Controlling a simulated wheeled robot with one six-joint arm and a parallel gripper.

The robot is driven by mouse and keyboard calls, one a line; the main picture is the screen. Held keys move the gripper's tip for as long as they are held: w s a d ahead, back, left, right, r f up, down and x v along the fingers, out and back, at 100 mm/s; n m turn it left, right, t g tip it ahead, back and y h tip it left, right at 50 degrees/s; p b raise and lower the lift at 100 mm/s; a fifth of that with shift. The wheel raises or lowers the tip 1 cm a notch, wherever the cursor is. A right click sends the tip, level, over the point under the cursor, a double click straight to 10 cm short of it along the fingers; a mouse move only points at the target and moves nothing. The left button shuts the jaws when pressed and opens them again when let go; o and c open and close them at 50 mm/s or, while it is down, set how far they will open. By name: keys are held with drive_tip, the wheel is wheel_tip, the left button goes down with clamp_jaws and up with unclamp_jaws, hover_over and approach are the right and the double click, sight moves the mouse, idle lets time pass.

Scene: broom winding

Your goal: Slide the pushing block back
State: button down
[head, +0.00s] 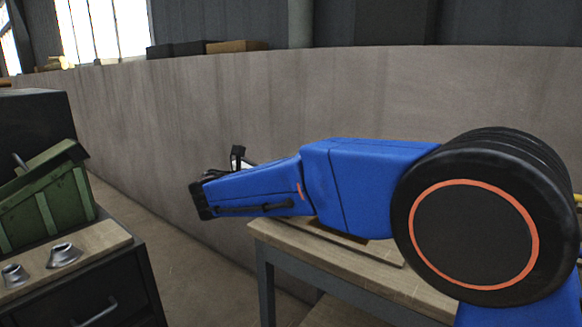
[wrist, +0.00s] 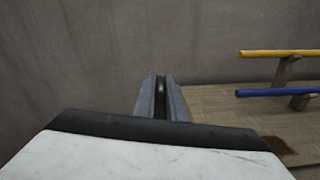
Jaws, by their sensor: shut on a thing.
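My gripper (wrist: 160,82) shows in the middle of the wrist view, its two grey fingers close together and pointing away from the camera. A small dark part (wrist: 160,90) shows in the narrow gap between them, and the gripper is shut on it. I cannot tell whether this part belongs to the pushing block. No pushing block can be clearly made out in either view.
A wooden worktable (head: 290,237) stands under my arm. A yellow bar (wrist: 282,53) and a blue bar (wrist: 262,92) on supports are right of my gripper. At left, a green crate (head: 45,200) and metal cones (head: 64,255) sit on a cabinet. A grey wall (head: 240,100) stands behind.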

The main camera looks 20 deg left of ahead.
drive_tip(key=shift+a+r, duration=0.1)
drive_tip(key=shift+a, duration=0.1)
drive_tip(key=c, duration=1.8)
unclamp_jaws()
drive_tip(key=shift+a, duration=0.1)
drive_tip(key=v, duration=1.7)
drive_tip(key=shift+s, duration=0.15)
